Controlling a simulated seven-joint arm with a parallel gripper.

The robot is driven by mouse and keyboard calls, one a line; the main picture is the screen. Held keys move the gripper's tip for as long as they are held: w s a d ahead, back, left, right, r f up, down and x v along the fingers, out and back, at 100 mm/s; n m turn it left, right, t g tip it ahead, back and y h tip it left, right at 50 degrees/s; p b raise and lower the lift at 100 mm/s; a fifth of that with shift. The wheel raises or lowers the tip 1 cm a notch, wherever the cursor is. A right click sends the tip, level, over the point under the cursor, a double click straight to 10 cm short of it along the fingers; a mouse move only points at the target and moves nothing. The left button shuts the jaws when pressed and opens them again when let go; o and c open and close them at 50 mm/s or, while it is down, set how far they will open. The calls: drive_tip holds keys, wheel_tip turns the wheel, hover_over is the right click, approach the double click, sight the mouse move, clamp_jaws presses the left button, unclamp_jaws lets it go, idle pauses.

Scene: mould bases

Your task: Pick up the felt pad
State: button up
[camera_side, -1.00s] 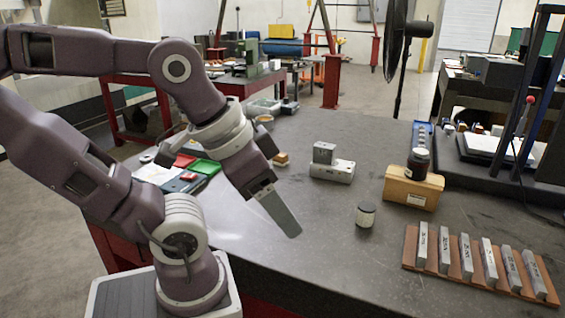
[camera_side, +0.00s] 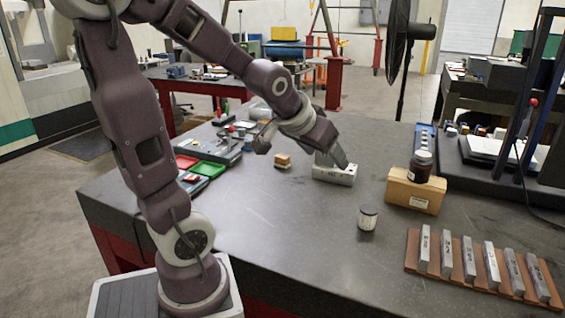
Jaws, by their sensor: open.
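No thing in view is clearly a felt pad. A small tan block (camera_side: 282,161) with a darker base lies on the dark bench top, left of my gripper, and I cannot tell whether it is the pad. My gripper (camera_side: 341,162) is open and points down and to the right, at a long grey metal block (camera_side: 333,176) with dark markings. Its finger covers part of that block's top and most of the smaller block there. I cannot tell whether the finger touches either one.
Red and green trays (camera_side: 207,169) lie at the left. Grey bars rest on a brown board (camera_side: 412,255) at the front right. The front middle bench is clear.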

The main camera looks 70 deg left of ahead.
drive_tip(key=w+a+f+n+y, duration=0.2)
drive_tip(key=w+a+f, duration=0.1)
drive_tip(key=a, duration=0.7)
drive_tip(key=n+t+y, duration=0.1)
drive_tip(key=n+y, duration=0.1)
drive_tip(key=y, duration=0.1)
approach(281, 158)
drive_tip(key=x, duration=0.5)
drive_tip(key=shift+w+d+f, duration=0.1)
drive_tip(key=shift+d, duration=0.05)
drive_tip(key=x, duration=0.7)
drive_tip(key=shift+a, duration=0.2)
clamp_jaws()
